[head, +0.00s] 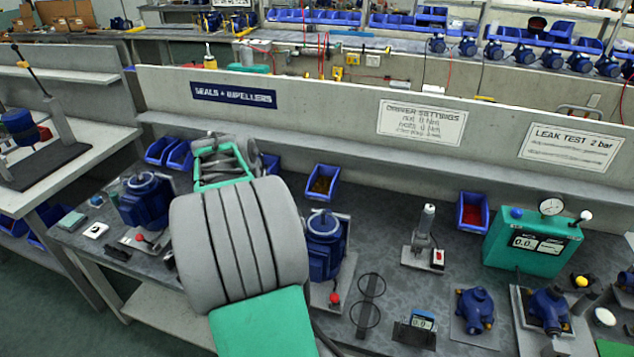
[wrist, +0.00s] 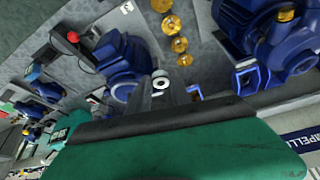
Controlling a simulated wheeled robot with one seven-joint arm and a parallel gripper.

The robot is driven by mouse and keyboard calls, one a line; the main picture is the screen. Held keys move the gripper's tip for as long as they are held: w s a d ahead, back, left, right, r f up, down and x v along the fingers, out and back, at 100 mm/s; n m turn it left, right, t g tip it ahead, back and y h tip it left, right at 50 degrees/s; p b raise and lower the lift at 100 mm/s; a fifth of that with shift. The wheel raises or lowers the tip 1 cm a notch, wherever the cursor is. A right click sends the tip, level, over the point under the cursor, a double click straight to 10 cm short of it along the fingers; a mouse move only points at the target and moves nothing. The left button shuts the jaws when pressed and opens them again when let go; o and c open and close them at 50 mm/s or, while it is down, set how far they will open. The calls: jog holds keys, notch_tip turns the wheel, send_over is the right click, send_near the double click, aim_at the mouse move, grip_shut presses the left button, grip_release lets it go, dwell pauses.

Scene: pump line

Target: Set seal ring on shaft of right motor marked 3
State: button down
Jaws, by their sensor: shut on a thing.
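My gripper (wrist: 168,90) is shut on a small pale seal ring (wrist: 161,77), seen in the wrist view at the fingertips. The right motor (head: 323,250) is blue and stands upright just right of my arm in the head view. It also shows in the wrist view (wrist: 122,62), beyond and left of the ring, with the ring apart from its shaft as far as I can tell. The left motor (head: 145,203) is blue too and shows large at the wrist view's right (wrist: 270,40). My arm hides the fingers and ring in the head view. I cannot read any motor number.
Brass impellers (wrist: 175,28) lie on the bench between the motors in the wrist view. Blue bins (head: 322,183) line the bench's back wall. A red-knobbed stand is at each motor's front. A green leak tester (head: 530,245) and blue pumps (head: 475,310) stand at right.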

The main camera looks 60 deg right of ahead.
aim_at(323, 224)
jog(key=s+d+r+m+g+y, duration=0.15)
jog(key=s+d+r+m, duration=0.25)
jog(key=s+d+m, duration=0.4)
jog(key=shift+n+g+h, duration=0.35)
jog(key=shift+n+g, duration=0.1)
jog(key=shift+n, duration=0.35)
jog(key=f+b, duration=0.2)
jog(key=f, duration=0.1)
jog(key=f+b, duration=0.2)
jog(key=s+f+b, duration=0.1)
jog(key=f+b, duration=0.1)
jog(key=f, duration=0.1)
jog(key=shift+d+f+b, duration=0.1)
jog(key=shift+f+b, duration=0.2)
jog(key=shift+b, duration=0.05)
jog(key=shift+w+a, duration=0.1)
jog(key=shift+a, duration=0.1)
jog(key=shift+f, duration=0.15)
dwell(0.3)
jog(key=c, duration=0.6)
grip_release()
jog(key=shift+o, duration=0.2)
